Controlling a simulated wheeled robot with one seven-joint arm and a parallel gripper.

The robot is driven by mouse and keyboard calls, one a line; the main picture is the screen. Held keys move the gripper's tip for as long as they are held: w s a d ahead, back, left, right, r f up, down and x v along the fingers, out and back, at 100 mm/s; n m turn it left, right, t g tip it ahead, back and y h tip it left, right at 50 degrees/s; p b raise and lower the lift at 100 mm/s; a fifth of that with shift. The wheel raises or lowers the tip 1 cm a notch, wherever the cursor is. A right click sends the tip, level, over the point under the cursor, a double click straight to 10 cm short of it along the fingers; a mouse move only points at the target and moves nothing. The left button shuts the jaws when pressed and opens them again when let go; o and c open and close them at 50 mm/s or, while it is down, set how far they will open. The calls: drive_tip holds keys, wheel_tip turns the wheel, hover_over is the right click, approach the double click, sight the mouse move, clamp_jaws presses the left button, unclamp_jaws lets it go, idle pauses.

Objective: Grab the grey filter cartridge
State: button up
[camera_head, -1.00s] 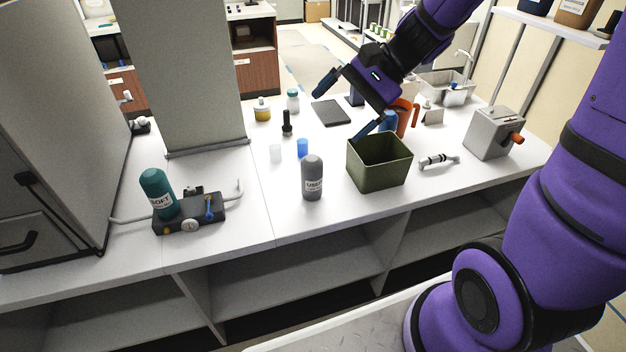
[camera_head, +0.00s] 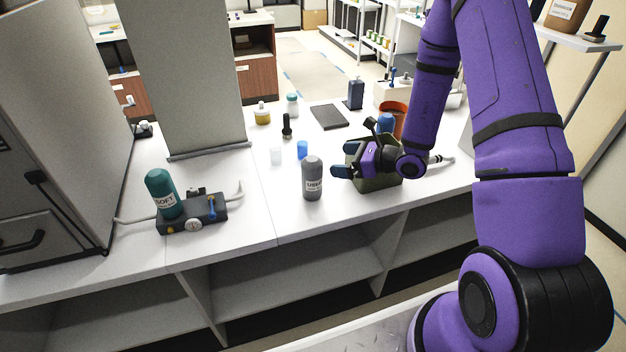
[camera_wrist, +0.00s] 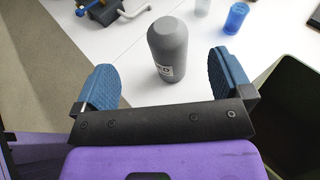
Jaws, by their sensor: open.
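The grey filter cartridge (camera_head: 312,178) stands upright on the white counter, with a white label reading "USED". My gripper (camera_head: 342,158) is just to its right, over the near side of the dark green bin, pointing left toward it. In the wrist view the cartridge (camera_wrist: 168,50) is ahead of the gap between the blue fingers of my gripper (camera_wrist: 164,84). The fingers are open and apart from it, and nothing is between them.
The dark green bin (camera_head: 380,184) stands under my gripper. A teal cartridge (camera_head: 163,192) marked "SOFT" sits on a filter block (camera_head: 190,218) at the left. A blue cup (camera_head: 302,150) and a white cup (camera_head: 276,155) stand behind the grey cartridge. Counter left of it is clear.

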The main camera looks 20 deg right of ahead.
sight(318, 160)
drive_tip(key=shift+m+t, duration=0.3)
drive_tip(key=shift+m, duration=0.1)
drive_tip(key=w+a+f, duration=0.1)
drive_tip(key=w, duration=0.1)
drive_tip(key=w+a+f, duration=0.1)
drive_tip(key=a+f, duration=0.1)
drive_tip(key=shift+w, duration=0.4)
drive_tip(key=x, duration=0.4)
drive_tip(key=shift+w+a+r, duration=0.15)
drive_tip(key=shift+a, duration=0.2)
drive_tip(key=shift+w+a, duration=0.2)
drive_tip(key=shift+w, duration=0.1)
drive_tip(key=shift+c, duration=0.5)
drive_tip(key=c, duration=1.5)
